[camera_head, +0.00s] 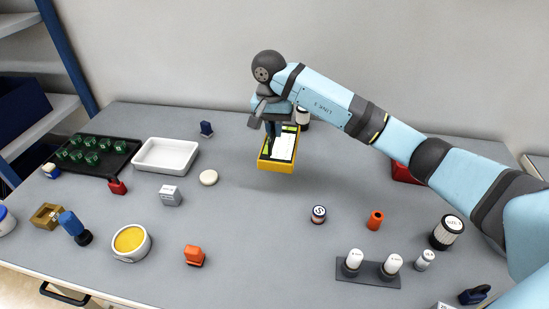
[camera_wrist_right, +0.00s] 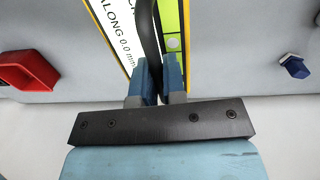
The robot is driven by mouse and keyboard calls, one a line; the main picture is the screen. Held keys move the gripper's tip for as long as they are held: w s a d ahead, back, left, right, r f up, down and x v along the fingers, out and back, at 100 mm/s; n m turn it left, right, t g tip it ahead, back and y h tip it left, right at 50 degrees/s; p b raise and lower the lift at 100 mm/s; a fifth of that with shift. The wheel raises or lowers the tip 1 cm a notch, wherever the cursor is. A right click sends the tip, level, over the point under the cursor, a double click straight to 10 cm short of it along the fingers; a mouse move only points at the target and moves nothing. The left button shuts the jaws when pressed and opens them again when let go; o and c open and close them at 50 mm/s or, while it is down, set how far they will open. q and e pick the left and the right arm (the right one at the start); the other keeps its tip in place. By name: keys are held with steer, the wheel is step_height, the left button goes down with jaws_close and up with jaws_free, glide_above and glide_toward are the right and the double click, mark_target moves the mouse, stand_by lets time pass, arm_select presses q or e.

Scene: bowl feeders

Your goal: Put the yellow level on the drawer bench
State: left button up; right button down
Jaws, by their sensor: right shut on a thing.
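The yellow level (camera_head: 283,164) is a yellow-edged block with a white and green face, near the back middle of the grey bench (camera_head: 240,235). My right gripper (camera_head: 271,122) is over it and shut on it. A soft shadow lies below the level, and it seems to be a little above the bench top. In the right wrist view the level (camera_wrist_right: 119,28) shows a white face with printed text, and my right gripper's fingers (camera_wrist_right: 157,80) close around its dark handle. A dark drawer handle (camera_head: 62,294) shows below the bench's front left edge. My left gripper is not in view.
A white tray (camera_head: 137,163) and a black tray (camera_head: 93,172) of green pieces stand at left. A red bin (camera_head: 402,173) is partly behind my right arm. Small parts, a yellow-filled bowl (camera_head: 118,253) and a grey plate with white-topped pieces (camera_head: 368,278) stand nearer. The middle front is clear.

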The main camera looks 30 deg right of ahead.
step_height(320, 180, down, 9)
stand_by(0.5)
steer(key=shift+f, duration=0.1)
steer(key=c, duration=1.2)
jaws_free()
steer(key=r, duration=1.2)
steer(key=shift+w+a, duration=0.25)
steer(key=shift+a, duration=0.1)
